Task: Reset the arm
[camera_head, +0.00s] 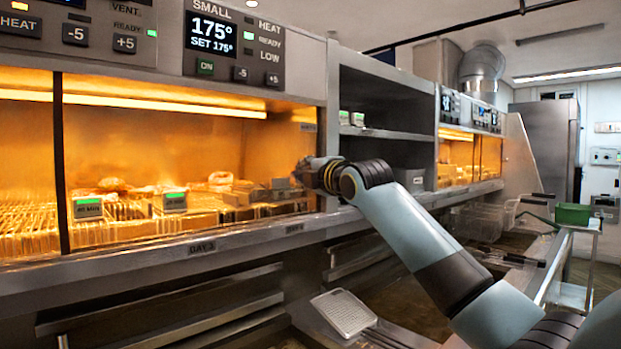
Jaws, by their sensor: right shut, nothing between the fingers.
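My right arm comes in from the lower right and reaches up and left across the counter front. Its right gripper (305,172) is at the right end of the lit warming cabinet (190,150), in front of its opening. The gripper is small, dark and seen partly end-on; it is shut and I see nothing held in it. My left gripper is not in view.
Fry baskets (485,222) and a green bin (574,214) on a cart stand at the right. A perforated scoop or tray (344,313) lies low at centre. The metal ledge (150,262) runs below the cabinet. Shelves (385,125) stand right of it.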

